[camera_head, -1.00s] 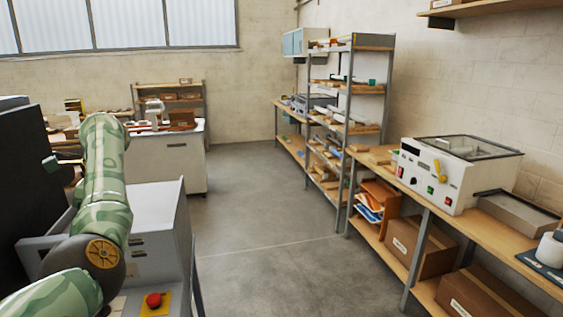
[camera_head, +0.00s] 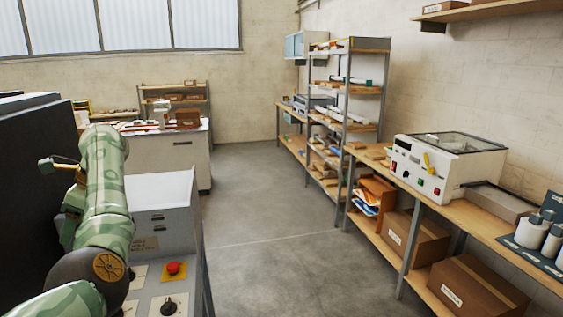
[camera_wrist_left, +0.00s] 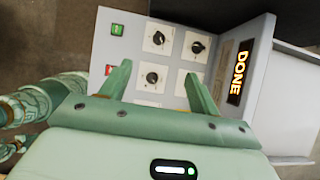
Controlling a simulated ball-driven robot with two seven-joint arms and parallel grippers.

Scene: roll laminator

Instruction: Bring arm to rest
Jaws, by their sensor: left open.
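My left arm (camera_head: 102,180), in green camouflage, rises at the left of the head view in front of a grey machine (camera_head: 165,205). A red button on a yellow plate (camera_head: 174,269) and a black knob (camera_head: 168,307) sit on its panel. In the left wrist view, my left gripper (camera_wrist_left: 157,75) is open and empty, its two green fingers apart over a grey control panel (camera_wrist_left: 130,35). That panel has several black knobs, a green button (camera_wrist_left: 117,29), a partly covered red button and a display (camera_wrist_left: 239,73) reading DONE. Contact cannot be told. My right gripper is not in view.
A workbench (camera_head: 470,217) along the right wall carries a white machine (camera_head: 440,165) and bottles (camera_head: 533,232), with boxes (camera_head: 470,287) below. A shelf rack (camera_head: 345,95) and white cabinet (camera_head: 175,160) stand further back. The floor (camera_head: 260,225) between is clear.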

